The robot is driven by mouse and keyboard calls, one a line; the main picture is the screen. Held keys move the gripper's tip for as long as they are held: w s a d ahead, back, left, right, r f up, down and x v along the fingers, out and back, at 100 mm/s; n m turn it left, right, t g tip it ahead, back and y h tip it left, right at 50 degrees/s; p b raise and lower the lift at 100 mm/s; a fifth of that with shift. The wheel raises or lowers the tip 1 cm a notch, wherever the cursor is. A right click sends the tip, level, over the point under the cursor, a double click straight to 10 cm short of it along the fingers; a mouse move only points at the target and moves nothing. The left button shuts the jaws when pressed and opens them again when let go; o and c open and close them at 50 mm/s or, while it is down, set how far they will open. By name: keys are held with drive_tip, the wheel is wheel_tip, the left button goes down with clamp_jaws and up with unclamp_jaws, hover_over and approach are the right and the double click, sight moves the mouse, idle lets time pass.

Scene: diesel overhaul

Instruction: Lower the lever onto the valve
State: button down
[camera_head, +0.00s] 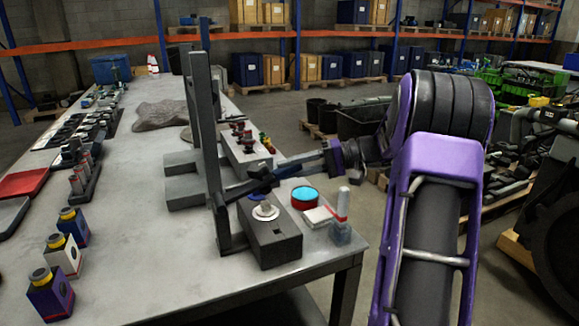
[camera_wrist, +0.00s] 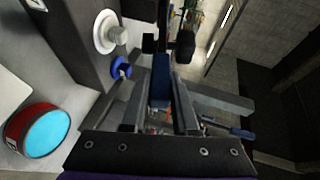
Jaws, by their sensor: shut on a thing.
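The lever (camera_head: 286,171) has a blue grip and a dark arm, reaching from the tall dark upright to my gripper. The valve (camera_head: 265,211) is a pale round disc with a small stem on top of a dark block (camera_head: 270,240). The lever is above and behind it in the head view, apart from it as far as I can see. My gripper (camera_head: 318,160) is shut on the lever's blue grip. In the wrist view the grip (camera_wrist: 160,82) lies between my fingers (camera_wrist: 163,105), and the valve (camera_wrist: 108,32) shows at the upper left.
The tall upright (camera_head: 205,140) stands beside the block. A red tin with a cyan top (camera_head: 305,197), a white pad (camera_head: 318,216) and a small grey stand with a red-banded peg (camera_head: 342,220) sit near the table's right edge. Small bottles (camera_head: 63,255) stand at the left.

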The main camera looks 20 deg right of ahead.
drive_tip(key=shift+f, duration=0.1)
drive_tip(key=c, duration=0.7)
unclamp_jaws()
drive_tip(key=shift+a, duration=0.1)
drive_tip(key=p+v, duration=0.2)
drive_tip(key=v, duration=1.5)
drive_tip(key=shift+d, duration=0.2)
